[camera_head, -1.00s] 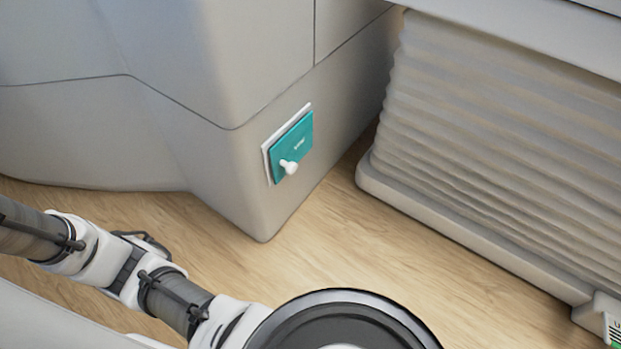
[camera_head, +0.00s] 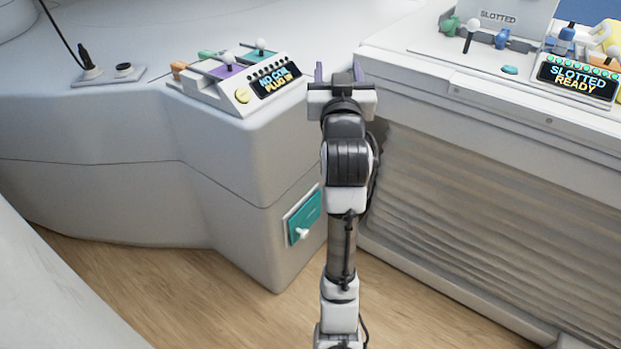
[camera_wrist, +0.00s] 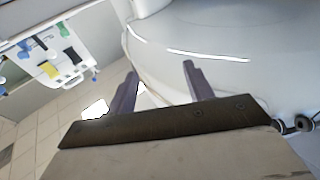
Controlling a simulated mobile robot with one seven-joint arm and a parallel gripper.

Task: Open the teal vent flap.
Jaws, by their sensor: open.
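The teal vent flap (camera_head: 304,217) is a small panel in a pale frame, low on the side of the grey cabinet, with a white knob (camera_head: 302,234) near its lower edge. It lies flat against its frame and looks closed. My gripper (camera_head: 339,72) is raised well above the flap, beside the cabinet's top edge, fingers pointing up and away. My arm passes just right of the flap. In the wrist view my gripper (camera_wrist: 160,82) has its two purple-grey fingers apart with nothing between them. The flap does not show in the wrist view.
A control box (camera_head: 240,84) with levers and a "NO COIL PLUG IN" display stands on the cabinet top. Right is a bench (camera_head: 480,112) with a "SLOTTED READY" display (camera_head: 578,80) and a pleated skirt below. The wooden floor (camera_head: 240,315) before the flap looks clear.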

